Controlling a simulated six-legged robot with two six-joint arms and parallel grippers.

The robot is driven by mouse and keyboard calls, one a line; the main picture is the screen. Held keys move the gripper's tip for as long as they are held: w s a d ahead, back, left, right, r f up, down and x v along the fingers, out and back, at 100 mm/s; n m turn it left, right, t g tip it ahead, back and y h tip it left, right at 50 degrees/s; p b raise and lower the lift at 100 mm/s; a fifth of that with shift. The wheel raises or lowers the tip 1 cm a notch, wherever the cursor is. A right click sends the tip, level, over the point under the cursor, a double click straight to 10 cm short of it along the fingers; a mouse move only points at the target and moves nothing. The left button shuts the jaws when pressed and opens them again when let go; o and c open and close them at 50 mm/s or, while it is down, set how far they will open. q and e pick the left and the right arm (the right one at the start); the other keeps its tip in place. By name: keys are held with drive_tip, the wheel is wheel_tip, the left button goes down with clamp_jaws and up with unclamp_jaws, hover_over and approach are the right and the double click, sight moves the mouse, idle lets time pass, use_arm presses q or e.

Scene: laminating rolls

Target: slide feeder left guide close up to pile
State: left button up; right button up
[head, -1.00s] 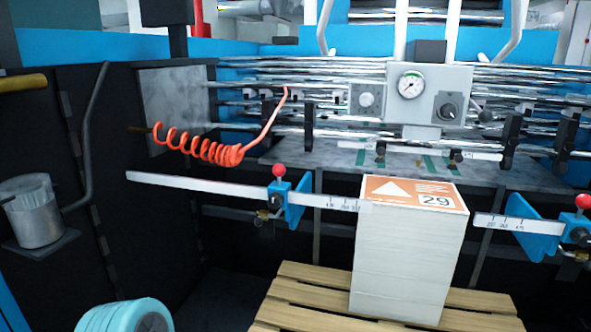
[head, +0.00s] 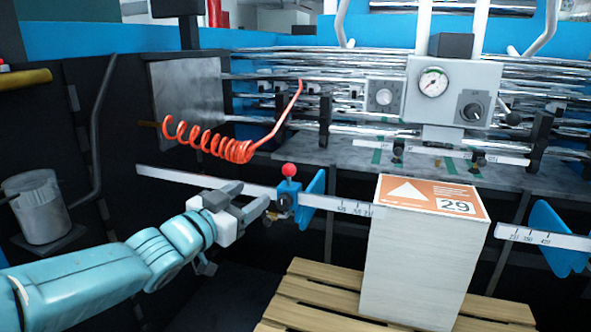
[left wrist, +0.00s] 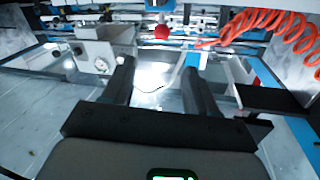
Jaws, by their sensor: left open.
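The left guide (head: 312,196) is a blue plate on a ruled white rail (head: 345,206), with a blue clamp block and a red ball knob (head: 289,170). A gap of bare rail lies between its plate and the pile (head: 418,262), a tall white stack with an orange top sheet marked 29. My left gripper (head: 262,200) is open just left of the clamp block; whether it touches is unclear. In the left wrist view the open fingers (left wrist: 158,82) point toward the red knob (left wrist: 161,32). My right gripper is not in view.
The pile stands on a wooden pallet (head: 310,297). The right guide (head: 555,238) is on the rail at the right. A coiled orange hose (head: 215,140) hangs above the rail. A control box with a gauge (head: 450,92) is behind the pile.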

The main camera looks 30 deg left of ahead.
sight(286, 173)
use_arm(q)
drive_tip(key=w+p, duration=0.1)
drive_tip(key=w, duration=0.4)
drive_tip(key=w+p, duration=0.1)
drive_tip(key=w, duration=0.4)
drive_tip(key=w+p, duration=0.1)
drive_tip(key=w, duration=0.5)
drive_tip(key=shift+a+f, duration=0.1)
drive_tip(key=shift+a, duration=0.3)
drive_tip(key=shift+w, duration=0.1)
drive_tip(key=shift+f, duration=0.1)
clamp_jaws()
